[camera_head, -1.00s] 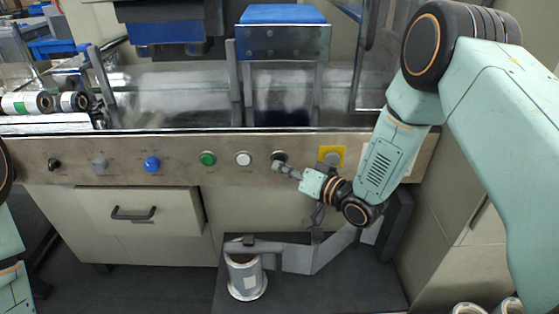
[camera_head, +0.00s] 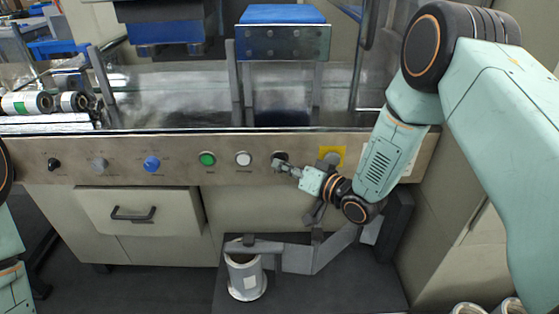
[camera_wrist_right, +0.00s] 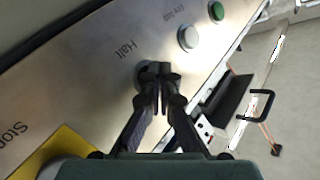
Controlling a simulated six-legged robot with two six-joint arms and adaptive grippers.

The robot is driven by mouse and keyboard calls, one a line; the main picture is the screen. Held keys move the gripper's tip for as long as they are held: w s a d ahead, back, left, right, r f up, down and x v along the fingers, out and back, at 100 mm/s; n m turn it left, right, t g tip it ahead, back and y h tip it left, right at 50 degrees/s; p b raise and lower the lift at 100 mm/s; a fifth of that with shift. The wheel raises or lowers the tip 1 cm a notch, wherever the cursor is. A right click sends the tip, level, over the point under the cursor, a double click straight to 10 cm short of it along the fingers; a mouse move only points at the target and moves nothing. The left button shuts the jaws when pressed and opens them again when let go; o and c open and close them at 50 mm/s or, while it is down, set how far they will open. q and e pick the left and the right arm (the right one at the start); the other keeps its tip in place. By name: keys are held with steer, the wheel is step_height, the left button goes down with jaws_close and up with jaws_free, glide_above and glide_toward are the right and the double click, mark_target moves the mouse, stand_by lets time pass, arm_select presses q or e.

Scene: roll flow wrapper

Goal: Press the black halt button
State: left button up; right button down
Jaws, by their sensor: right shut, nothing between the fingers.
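The black halt button (camera_head: 280,156) sits on the metal control panel (camera_head: 120,170), between a white button and a button on a yellow plate. In the right wrist view, the halt button (camera_wrist_right: 147,73) lies beside the "Halt" label and is partly hidden behind the fingertips. My right gripper (camera_head: 281,165) is shut and empty, its fingertips at the halt button's lower edge. The right gripper's tips (camera_wrist_right: 159,75) overlap the button in the wrist view; I cannot tell whether they touch it. My left gripper is out of view; only part of that arm shows at the left edge.
A white button (camera_head: 243,158), a green button (camera_head: 207,158) and a blue knob (camera_head: 152,164) line the panel to the left. The stop button (camera_head: 331,157) on its yellow plate is close to the right. A drawer handle (camera_head: 133,214) and a film roll (camera_head: 245,276) are below.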

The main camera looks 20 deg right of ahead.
steer(key=shift+w, duration=0.1)
stand_by(0.3)
steer(key=shift+s+a+p, duration=0.2)
steer(key=shift+s+p, duration=0.2)
steer(key=shift+s, duration=0.45)
steer(key=s, duration=0.2)
steer(key=s+a+p, duration=0.1)
steer(key=s, duration=0.1)
steer(key=shift+s+a+p, duration=0.2)
steer(key=shift+s+p, duration=0.1)
steer(key=shift+s, duration=0.1)
stand_by(0.6)
